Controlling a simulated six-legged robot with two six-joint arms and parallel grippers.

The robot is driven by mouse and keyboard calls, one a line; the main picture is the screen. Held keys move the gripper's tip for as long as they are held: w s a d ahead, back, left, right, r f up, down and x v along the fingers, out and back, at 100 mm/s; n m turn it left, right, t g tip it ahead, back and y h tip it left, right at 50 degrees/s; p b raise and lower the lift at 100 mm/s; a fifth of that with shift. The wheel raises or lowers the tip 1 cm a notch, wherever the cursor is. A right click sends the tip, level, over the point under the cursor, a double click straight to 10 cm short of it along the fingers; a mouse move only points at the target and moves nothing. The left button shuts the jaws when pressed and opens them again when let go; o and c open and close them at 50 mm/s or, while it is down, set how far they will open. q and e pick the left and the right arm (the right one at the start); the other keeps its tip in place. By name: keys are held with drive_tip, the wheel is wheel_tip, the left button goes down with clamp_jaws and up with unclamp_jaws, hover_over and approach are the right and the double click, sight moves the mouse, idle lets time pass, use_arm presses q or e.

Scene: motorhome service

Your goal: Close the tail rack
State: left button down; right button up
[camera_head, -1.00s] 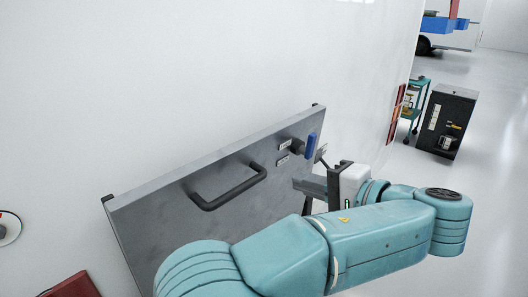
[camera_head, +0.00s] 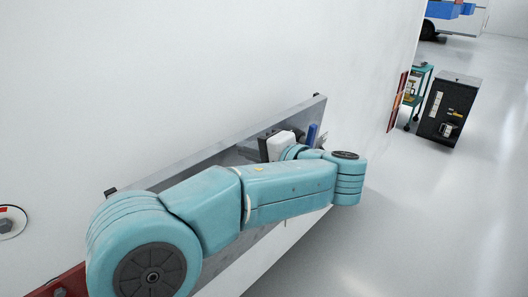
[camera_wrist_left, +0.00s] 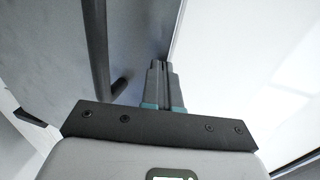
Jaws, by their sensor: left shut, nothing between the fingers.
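The tail rack (camera_head: 215,158) is a grey metal panel set on the white wall, its top edge rising to the right. My left arm covers most of it, and I cannot tell whether a gap remains behind it. A small blue part (camera_head: 312,135) shows near its upper right corner. My left gripper (camera_head: 246,150) is in front of the panel, pointing left. In the left wrist view, the gripper (camera_wrist_left: 161,66) is shut and empty, with the dark bar handle (camera_wrist_left: 97,50) to its left. Contact with the panel is unclear. My right gripper is not in view.
A black cabinet (camera_head: 447,110) and a teal cart (camera_head: 414,98) stand at the upper right. A red part (camera_head: 62,284) lies at the lower left, near a round wall fitting (camera_head: 12,222). The floor on the right is clear.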

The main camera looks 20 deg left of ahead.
sight(228, 139)
use_arm(q)
drive_tip(key=shift+a, duration=0.2)
drive_tip(key=shift+r, duration=0.1)
drive_tip(key=shift+d, duration=0.1)
drive_tip(key=shift+w, duration=0.1)
drive_tip(key=shift+g+h, duration=0.3)
drive_tip(key=shift+h, duration=0.4)
drive_tip(key=a, duration=0.2)
drive_tip(key=w+a+p, duration=0.1)
drive_tip(key=a, duration=0.1)
drive_tip(key=w+a+r+p, duration=0.1)
drive_tip(key=a, duration=0.1)
drive_tip(key=shift+a+r, duration=0.1)
drive_tip(key=shift+a, duration=0.15)
drive_tip(key=shift+d+r, duration=0.1)
drive_tip(key=shift+d, duration=0.05)
